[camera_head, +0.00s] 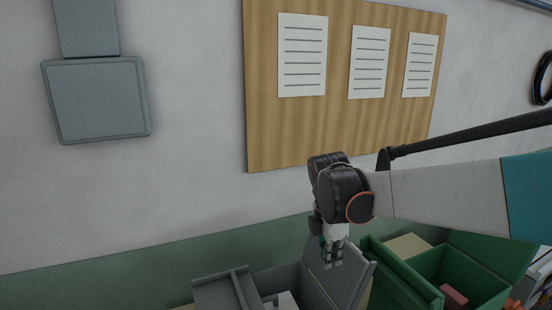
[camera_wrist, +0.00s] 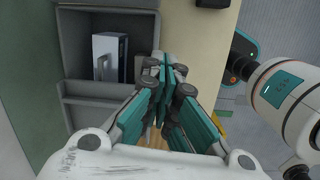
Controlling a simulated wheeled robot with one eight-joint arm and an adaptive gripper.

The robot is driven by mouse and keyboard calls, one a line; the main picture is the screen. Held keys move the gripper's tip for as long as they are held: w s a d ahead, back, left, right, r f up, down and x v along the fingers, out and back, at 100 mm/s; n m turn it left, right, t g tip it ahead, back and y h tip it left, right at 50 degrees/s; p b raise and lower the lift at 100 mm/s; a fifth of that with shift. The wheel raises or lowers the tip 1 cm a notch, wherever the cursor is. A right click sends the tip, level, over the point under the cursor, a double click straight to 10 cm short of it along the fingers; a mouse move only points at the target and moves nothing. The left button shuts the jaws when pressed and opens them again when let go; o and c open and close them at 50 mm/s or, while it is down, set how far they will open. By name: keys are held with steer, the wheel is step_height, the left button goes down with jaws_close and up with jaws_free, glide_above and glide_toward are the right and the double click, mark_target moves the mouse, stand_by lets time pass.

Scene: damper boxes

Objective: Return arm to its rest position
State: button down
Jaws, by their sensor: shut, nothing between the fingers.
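My arm reaches in from the right edge in the head view. My gripper (camera_head: 332,258) hangs downward at its end, in front of the raised lid of the grey box. In the wrist view my gripper (camera_wrist: 165,75) has its teal-padded fingers together, with nothing seen between them. The open grey box (camera_head: 283,282) is below and beside it, and it also shows in the wrist view (camera_wrist: 72,50). A white item (camera_wrist: 109,55) stands inside that box beside a dark one.
An open green box (camera_head: 405,290) with a reddish block (camera_head: 453,295) in it stands to the right. A wooden board (camera_head: 345,125) with papers hangs on the wall behind my arm. Grey wall panels (camera_head: 97,100) are at the left.

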steer(key=s+d+f+m+t+b, duration=0.3)
steer(key=s+f+m+b, duration=0.3)
steer(key=s+m, duration=0.4)
steer(key=s+d+f+m+t+y+b, duration=0.1)
steer(key=s+d+f+m+t+b, duration=0.2)
steer(key=s+f+m+b, duration=0.4)
steer(key=s+m+b, duration=0.1)
steer(key=s+m, duration=0.2)
steer(key=s, duration=0.1)
steer(key=shift+s+d+f+m+b, duration=0.15)
steer(key=shift+s+d+m+b, duration=0.1)
steer(key=shift+m+b, duration=0.15)
steer(key=shift+a, duration=0.1)
